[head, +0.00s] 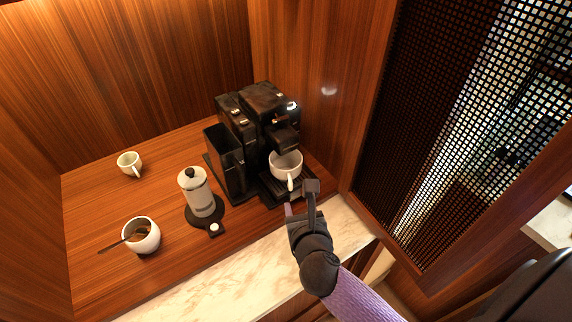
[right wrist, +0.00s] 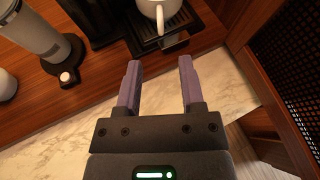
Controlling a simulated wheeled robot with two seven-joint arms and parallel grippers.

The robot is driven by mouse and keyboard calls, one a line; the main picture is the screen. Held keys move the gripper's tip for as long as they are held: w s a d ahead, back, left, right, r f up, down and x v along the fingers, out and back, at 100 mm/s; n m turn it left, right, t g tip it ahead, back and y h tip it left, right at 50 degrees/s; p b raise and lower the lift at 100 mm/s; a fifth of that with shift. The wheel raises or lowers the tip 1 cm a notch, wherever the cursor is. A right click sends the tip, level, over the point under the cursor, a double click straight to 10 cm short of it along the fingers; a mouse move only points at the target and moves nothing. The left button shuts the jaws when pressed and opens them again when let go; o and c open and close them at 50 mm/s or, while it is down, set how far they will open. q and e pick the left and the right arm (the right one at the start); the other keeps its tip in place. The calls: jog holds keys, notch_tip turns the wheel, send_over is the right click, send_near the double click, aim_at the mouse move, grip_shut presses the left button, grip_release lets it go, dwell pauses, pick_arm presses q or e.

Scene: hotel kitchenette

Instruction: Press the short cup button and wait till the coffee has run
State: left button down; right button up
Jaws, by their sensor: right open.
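The black coffee machine (head: 262,110) stands at the back right of the wooden counter. A white cup (head: 285,166) sits under its spout on the drip tray (head: 290,192), handle toward me. The cup also shows at the top of the right wrist view (right wrist: 160,10). Small light buttons sit on top of the machine, too small to tell which is the short cup one. My right gripper (head: 300,203) is open and empty, in front of the drip tray and apart from the cup. In the right wrist view its fingers (right wrist: 160,85) are spread. My left gripper is not in view.
A milk frother (head: 199,192) stands on a black base with a white knob (head: 214,228). A white bowl (head: 141,236) with brown contents and a spoon is front left; another cup (head: 129,163) is behind. A wooden frame with a mesh panel (head: 430,120) bounds the right side.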

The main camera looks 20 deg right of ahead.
dwell(0.3)
grip_shut()
jog(key=shift+r, duration=0.1)
dwell(1.5)
